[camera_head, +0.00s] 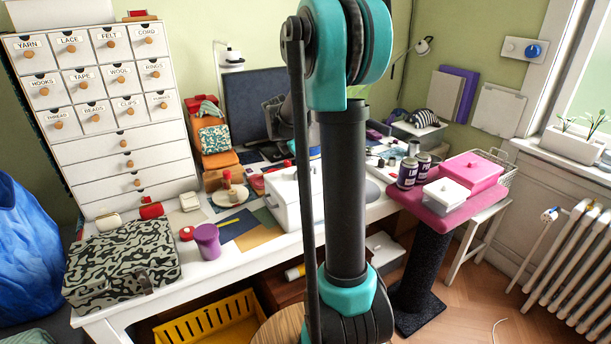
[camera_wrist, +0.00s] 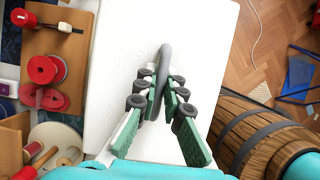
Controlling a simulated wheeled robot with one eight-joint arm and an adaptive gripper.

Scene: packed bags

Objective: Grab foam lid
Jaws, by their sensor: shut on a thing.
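The foam lid (camera_wrist: 125,50) is a white slab that fills the middle of the wrist view, with a grey loop handle (camera_wrist: 166,62) standing on it. My gripper (camera_wrist: 158,88) has its green, black-rollered fingers on either side of this handle, shut on it. In the head view, a white box (camera_head: 284,203) stands on the desk, partly hidden behind my arm. My fingers and the handle are hidden there. I cannot tell whether the lid is resting or raised.
A wooden barrel (camera_wrist: 262,140) is close on the right in the wrist view. Red spools (camera_wrist: 44,70) stand at left. The desk also holds a camouflage case (camera_head: 125,262) and a purple cup (camera_head: 207,241). A pink-topped stand (camera_head: 405,203) is to the right.

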